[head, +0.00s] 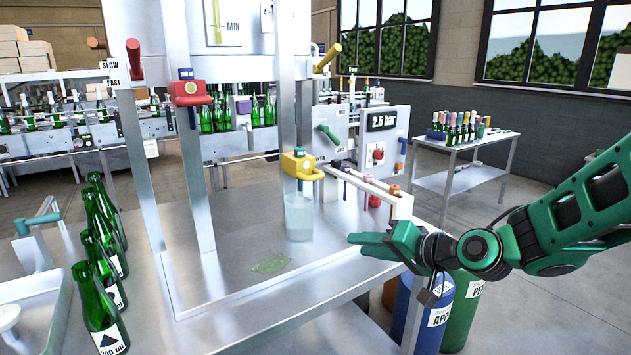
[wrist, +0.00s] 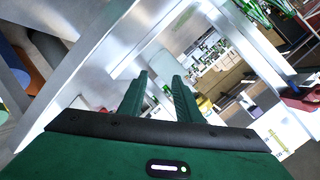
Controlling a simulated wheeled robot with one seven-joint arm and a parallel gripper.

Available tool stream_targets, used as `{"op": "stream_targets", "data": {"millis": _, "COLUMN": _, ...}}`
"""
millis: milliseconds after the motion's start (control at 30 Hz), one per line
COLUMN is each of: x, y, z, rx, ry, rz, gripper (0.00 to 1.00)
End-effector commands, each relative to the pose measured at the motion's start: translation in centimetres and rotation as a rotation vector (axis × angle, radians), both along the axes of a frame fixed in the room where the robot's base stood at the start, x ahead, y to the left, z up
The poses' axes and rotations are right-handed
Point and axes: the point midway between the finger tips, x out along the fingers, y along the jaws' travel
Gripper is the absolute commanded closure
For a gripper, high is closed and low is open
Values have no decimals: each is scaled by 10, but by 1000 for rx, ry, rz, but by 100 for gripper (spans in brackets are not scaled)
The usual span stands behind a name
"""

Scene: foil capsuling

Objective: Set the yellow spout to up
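The yellow spout (head: 300,164) sits on the machine's front post in the head view. Its short arm points right and looks about level. A clear container (head: 299,216) stands on the metal table below it. My gripper (head: 352,239) is over the table's right part, lower than the spout and to its right, apart from it. The wrist view shows the two green fingers of my gripper (wrist: 160,78) with an empty gap between them. A small yellow patch beyond the right finger there is too small to identify.
A red spout (head: 188,92) is on the left post. A pressure panel (head: 382,135) and a rail with coloured knobs (head: 370,181) stand behind my gripper. Green bottles (head: 98,300) line the left. A green flat patch (head: 270,264) lies on the table (head: 230,325).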

Motion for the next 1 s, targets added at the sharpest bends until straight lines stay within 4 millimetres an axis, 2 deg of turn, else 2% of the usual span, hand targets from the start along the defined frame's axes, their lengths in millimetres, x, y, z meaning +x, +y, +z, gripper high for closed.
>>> {"op": "stream_targets", "data": {"millis": 33, "x": 7, "y": 20, "z": 9, "rx": 101, "ry": -16, "rz": -2, "gripper": 69}}
{"op": "stream_targets", "data": {"millis": 133, "x": 20, "y": 49, "z": 37, "rx": 318, "ry": -48, "rz": -35, "gripper": 69}}
{"op": "stream_targets", "data": {"millis": 233, "x": 31, "y": 61, "z": 60, "rx": 512, "ry": -55, "rz": -85, "gripper": 69}}
{"op": "stream_targets", "data": {"millis": 400, "x": 45, "y": 62, "z": 80, "rx": 738, "ry": -41, "rz": -170, "gripper": 69}}
{"op": "stream_targets", "data": {"millis": 633, "x": 53, "y": 60, "z": 87, "rx": 830, "ry": -32, "rz": -213, "gripper": 69}}
{"op": "stream_targets", "data": {"millis": 1000, "x": 80, "y": 80, "z": 93, "rx": 826, "ry": -36, "rz": -208, "gripper": 69}}
